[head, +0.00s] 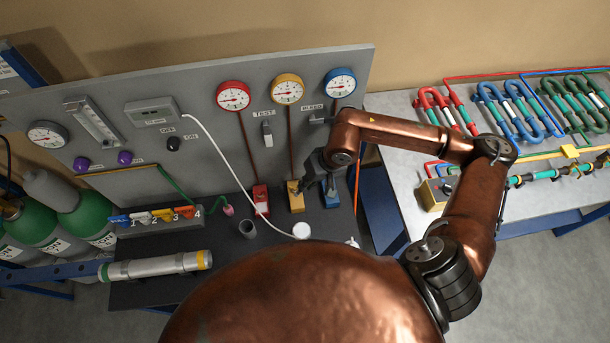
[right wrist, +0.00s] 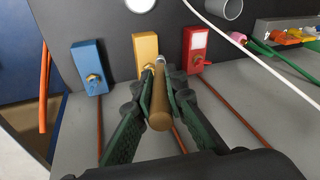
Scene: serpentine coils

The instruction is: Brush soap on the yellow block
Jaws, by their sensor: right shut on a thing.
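The yellow block (head: 295,197) stands at the foot of the grey panel, under the yellow gauge, between a red block and a blue block. In the right wrist view the yellow block (right wrist: 147,48) has a brass fitting on its face. My right gripper (head: 318,173) is shut on a brush with a tan cylindrical handle (right wrist: 160,108). The brush's far end points at the yellow block and overlaps its fitting; I cannot tell whether it touches. The brush is hidden in the head view. My left gripper is not in view.
The blue block (head: 330,190) and red block (head: 261,200) stand close on either side. A round white-topped container (head: 301,230) and a grey cup (head: 247,229) stand on the dark bench. A white hose (head: 226,161) runs down from a panel box.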

